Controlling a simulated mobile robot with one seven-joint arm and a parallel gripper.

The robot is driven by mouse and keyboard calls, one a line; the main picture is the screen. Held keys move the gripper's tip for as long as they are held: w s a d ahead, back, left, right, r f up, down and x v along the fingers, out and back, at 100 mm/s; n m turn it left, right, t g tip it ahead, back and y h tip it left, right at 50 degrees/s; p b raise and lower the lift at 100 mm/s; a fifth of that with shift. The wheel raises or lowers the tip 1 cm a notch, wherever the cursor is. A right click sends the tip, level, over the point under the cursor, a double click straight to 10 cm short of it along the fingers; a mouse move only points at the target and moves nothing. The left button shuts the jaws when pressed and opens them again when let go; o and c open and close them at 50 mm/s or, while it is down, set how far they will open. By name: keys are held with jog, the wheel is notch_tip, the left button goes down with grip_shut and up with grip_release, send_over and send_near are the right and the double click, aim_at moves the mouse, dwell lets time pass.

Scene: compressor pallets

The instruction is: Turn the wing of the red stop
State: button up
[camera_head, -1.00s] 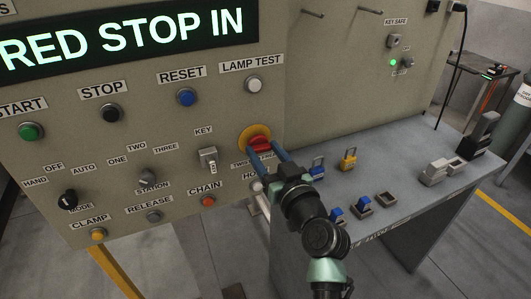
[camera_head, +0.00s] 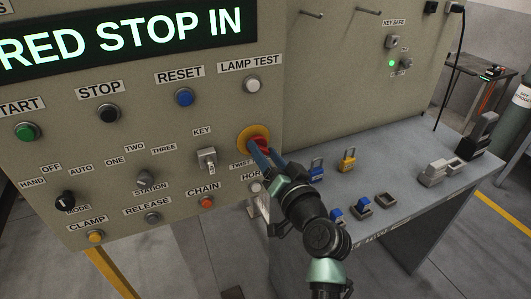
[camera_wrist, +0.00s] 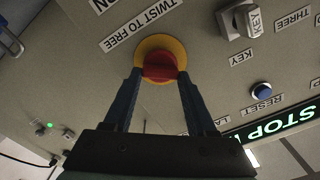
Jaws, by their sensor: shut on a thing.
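The red stop (camera_wrist: 160,67) is a red knob with a wing on a yellow round plate, on the panel's right part. The wrist view shows it between the two blue fingers of my gripper (camera_wrist: 158,78), which are shut on it from both sides. In the head view the yellow plate (camera_head: 246,135) shows, while my gripper (camera_head: 262,152) covers most of the red part. A label beside it reads "TWIST TO FREE". The lit display (camera_head: 120,38) reads "RED STOP IN".
A key switch (camera_head: 207,160), a white lamp test button (camera_head: 252,85) and a chain button (camera_head: 207,202) surround the stop. A grey bench (camera_head: 420,195) to the right holds blue and yellow padlocks (camera_head: 347,160).

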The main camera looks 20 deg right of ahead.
dwell(0.4)
jog(key=o, duration=1.4)
jog(key=s+b, duration=0.1)
jog(key=s, duration=0.5)
jog(key=s+b, duration=0.1)
jog(key=s, duration=0.6)
jog(key=shift+d, duration=0.2)
